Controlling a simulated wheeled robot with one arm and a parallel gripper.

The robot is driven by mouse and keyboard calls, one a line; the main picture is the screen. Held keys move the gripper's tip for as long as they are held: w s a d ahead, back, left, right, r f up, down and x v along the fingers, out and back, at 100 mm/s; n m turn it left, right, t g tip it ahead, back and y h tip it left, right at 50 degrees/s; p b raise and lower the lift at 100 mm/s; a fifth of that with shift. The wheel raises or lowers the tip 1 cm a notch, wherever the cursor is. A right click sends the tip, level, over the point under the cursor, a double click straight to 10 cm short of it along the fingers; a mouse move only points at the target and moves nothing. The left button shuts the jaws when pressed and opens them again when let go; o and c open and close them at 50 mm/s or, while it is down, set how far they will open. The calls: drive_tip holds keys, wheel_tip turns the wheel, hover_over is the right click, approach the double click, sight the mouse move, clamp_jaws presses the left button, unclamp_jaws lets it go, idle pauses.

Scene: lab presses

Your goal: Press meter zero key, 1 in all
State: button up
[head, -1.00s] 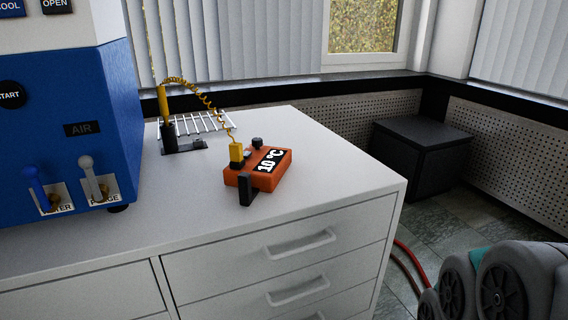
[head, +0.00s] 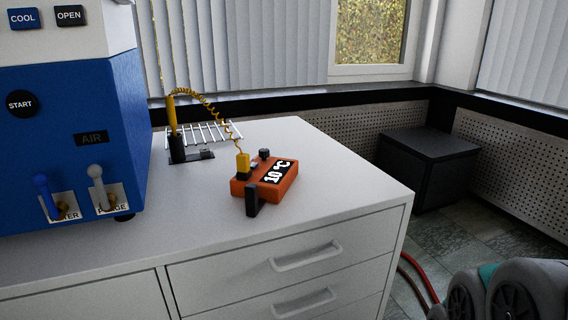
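An orange meter (head: 265,187) lies on the white cabinet top, its display (head: 278,172) reading 10 °C. A yellow plug (head: 243,163) stands at its back left, with a coiled yellow cord running to a yellow probe (head: 171,110) upright in a black holder (head: 178,148). A small black knob (head: 264,153) sits at the meter's back edge. A dark upright piece (head: 252,200) stands at its front. No label for the zero key is legible. My gripper is not in view.
A blue and white machine (head: 70,120) with COOL, OPEN and START buttons and two levers stands at left on the white cabinet (head: 290,235). A wire rack (head: 215,133) lies behind the meter. A black box (head: 428,165) stands on the floor at right. The cabinet top right of the meter is clear.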

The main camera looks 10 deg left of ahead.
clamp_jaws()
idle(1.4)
